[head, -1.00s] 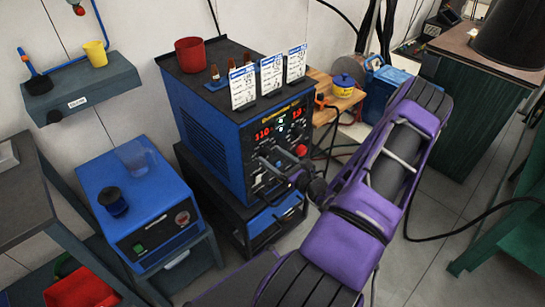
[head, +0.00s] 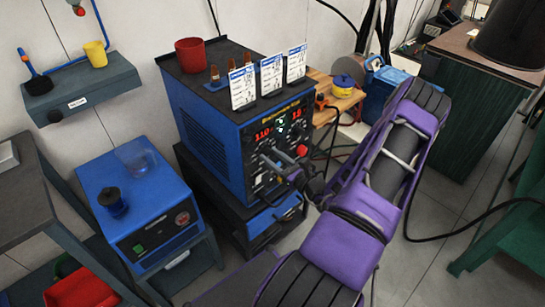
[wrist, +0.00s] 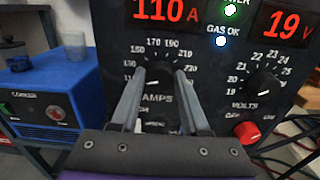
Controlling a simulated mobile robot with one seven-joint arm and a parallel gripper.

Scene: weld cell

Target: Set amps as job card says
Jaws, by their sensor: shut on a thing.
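The blue welder (head: 205,115) stands in the middle of the head view, its black front panel facing me. In the wrist view its left display (wrist: 163,10) reads 110 A and its right display (wrist: 287,25) reads 19 V. The black AMPS knob (wrist: 158,76) sits below the left display, inside a ring of printed numbers. My gripper (wrist: 160,80) is shut on this knob, one finger on each side. My gripper also shows at the panel in the head view (head: 275,168). Three white cards (head: 271,74) stand on the welder's top; their print is too small to read.
The VOLTS knob (wrist: 263,84) and a red knob (wrist: 247,132) are right of my fingers. A red cup (head: 189,54) and several brushes stand on the welder. A blue cooler-like box (head: 135,190) stands left. A cable runs across the floor at right.

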